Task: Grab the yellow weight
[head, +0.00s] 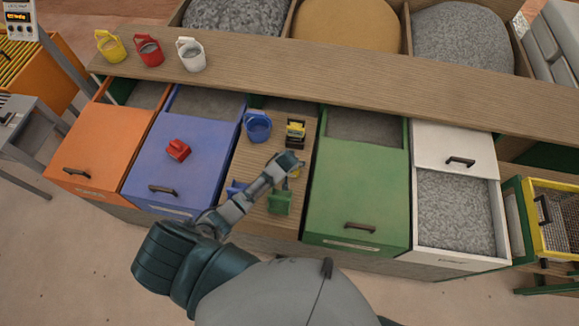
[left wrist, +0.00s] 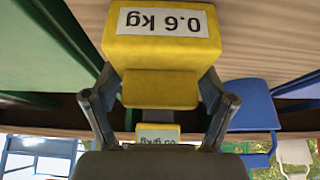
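In the left wrist view the yellow weight (left wrist: 162,42) fills the upper middle, its white 0.6 kg label upside down. The fingers of my left gripper (left wrist: 160,75) are spread wide, one on each side of it. Dark gaps show beside its narrower part, and I see no clear grip. In the head view my left gripper (head: 291,162) is over the wooden surface between the blue and green drawers and hides most of the weight there; a bit of yellow (head: 296,173) shows beside it. My right gripper is not in view.
A yellow-and-black object (head: 295,130) and a blue bucket (head: 258,126) stand just behind the gripper. A green block (head: 279,203) is close in front, and a red weight (head: 178,150) sits on the blue drawer (head: 200,135). Yellow, red and white buckets (head: 191,55) stand on the ledge.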

